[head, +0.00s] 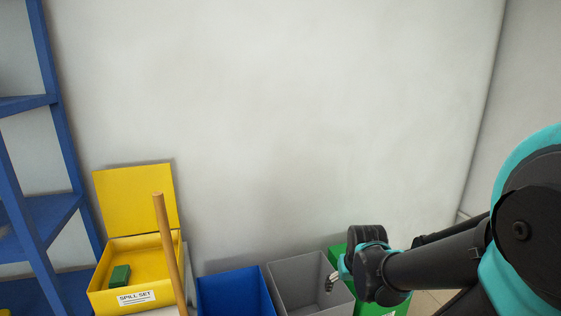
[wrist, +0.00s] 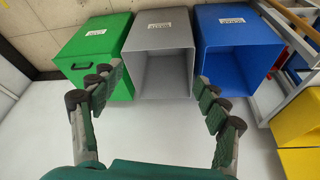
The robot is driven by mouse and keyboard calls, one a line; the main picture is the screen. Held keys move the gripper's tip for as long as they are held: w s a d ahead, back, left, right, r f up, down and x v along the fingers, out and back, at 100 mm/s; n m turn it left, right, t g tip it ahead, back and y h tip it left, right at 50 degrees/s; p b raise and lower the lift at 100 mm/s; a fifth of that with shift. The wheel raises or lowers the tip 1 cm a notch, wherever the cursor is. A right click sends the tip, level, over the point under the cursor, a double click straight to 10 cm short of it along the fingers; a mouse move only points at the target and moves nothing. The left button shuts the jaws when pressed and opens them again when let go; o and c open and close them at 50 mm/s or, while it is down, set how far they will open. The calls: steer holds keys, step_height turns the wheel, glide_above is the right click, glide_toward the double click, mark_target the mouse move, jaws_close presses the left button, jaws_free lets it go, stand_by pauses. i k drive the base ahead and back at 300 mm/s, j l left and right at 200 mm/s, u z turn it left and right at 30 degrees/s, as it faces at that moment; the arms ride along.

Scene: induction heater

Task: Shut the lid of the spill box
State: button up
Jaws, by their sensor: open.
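The yellow spill box (head: 104,298) stands at the lower left in the head view, with a "SPILL SET" label on its front. Its yellow lid (head: 135,200) is open and stands upright at the back, near the wall. A green block (head: 120,275) lies inside the box. In the wrist view, part of a yellow thing (wrist: 298,120), likely the box, shows at the right edge. My gripper (head: 333,281) is over the grey and green bins in the head view, well to the right of the box. In the wrist view my gripper (wrist: 155,95) has its fingers spread wide with nothing between them.
A wooden pole (head: 168,250) stands upright in front of the box's right side. A blue bin (head: 235,292), a grey bin (head: 297,285) and a green bin (head: 338,256) stand in a row right of it. A blue shelf rack (head: 65,130) is at the left.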

mark_target(125, 202)
steer(key=k, duration=0.3)
steer(key=u, duration=1.3)
steer(key=j, duration=0.1)
steer(key=i, duration=0.05)
